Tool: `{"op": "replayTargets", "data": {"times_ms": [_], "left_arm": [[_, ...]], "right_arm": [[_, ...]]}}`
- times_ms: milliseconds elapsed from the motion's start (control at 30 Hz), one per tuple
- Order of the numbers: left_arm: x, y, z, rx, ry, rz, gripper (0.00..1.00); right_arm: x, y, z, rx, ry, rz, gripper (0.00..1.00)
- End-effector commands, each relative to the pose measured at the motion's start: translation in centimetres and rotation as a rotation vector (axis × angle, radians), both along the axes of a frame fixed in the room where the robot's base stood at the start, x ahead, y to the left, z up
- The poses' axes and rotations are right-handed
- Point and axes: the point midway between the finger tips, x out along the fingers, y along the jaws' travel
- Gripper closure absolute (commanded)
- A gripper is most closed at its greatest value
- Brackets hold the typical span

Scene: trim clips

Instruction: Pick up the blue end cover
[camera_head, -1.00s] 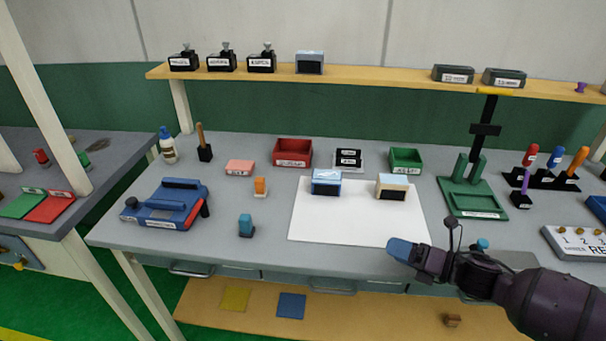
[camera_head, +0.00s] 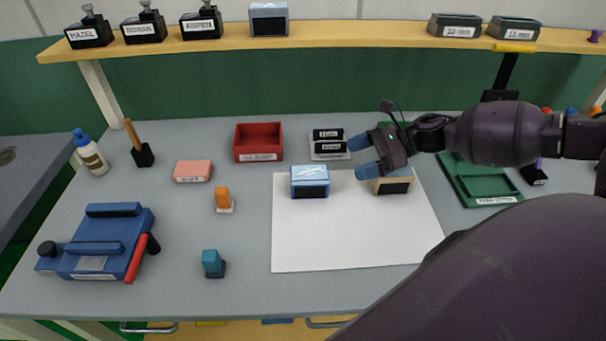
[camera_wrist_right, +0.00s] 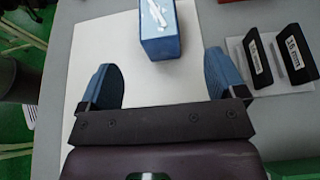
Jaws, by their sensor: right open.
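The blue end cover (camera_head: 310,188) is a small box with blue sides, a pale glossy top and a dark front face. It stands on the white sheet (camera_head: 340,240), near its back left corner. My right gripper (camera_head: 361,158) is open and empty, to the right of the cover, with its blue fingertips pointing left. In the right wrist view the blue end cover (camera_wrist_right: 163,42) lies ahead, roughly between the lines of the two open fingers (camera_wrist_right: 162,80), and apart from them. My left gripper is not in view.
A cream-sided cover (camera_head: 392,185) stands on the sheet just below my right gripper, partly hidden. Behind are a red bin (camera_head: 258,142) and two black labelled blocks (camera_head: 328,144). A teal stamp-like piece (camera_head: 212,263) stands front left. The sheet's front is clear.

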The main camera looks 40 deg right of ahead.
Motion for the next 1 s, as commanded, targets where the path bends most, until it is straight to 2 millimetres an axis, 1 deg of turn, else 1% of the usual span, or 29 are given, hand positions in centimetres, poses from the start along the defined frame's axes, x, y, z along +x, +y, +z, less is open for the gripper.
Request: {"op": "replayTargets", "data": {"times_ms": [200, 300, 400, 667, 1000], "left_arm": [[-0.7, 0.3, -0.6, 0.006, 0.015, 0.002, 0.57], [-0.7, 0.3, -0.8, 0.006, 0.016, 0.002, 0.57], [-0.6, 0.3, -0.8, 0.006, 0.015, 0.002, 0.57], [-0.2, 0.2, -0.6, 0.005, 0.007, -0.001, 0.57], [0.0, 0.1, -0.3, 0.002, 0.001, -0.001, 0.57]], "right_arm": [[1.3, 2.1, -0.9, 0.003, -0.001, 0.003, 0.11], [1.9, 3.1, -1.4, 0.004, -0.001, 0.002, 0.11], [2.3, 3.8, -1.8, 0.003, -0.001, 0.0, 0.11], [2.8, 4.7, -2.2, 0.004, 0.0, 0.0, 0.11], [4.6, 7.7, -3.8, 0.004, 0.0, -0.001, 0.11]]}}
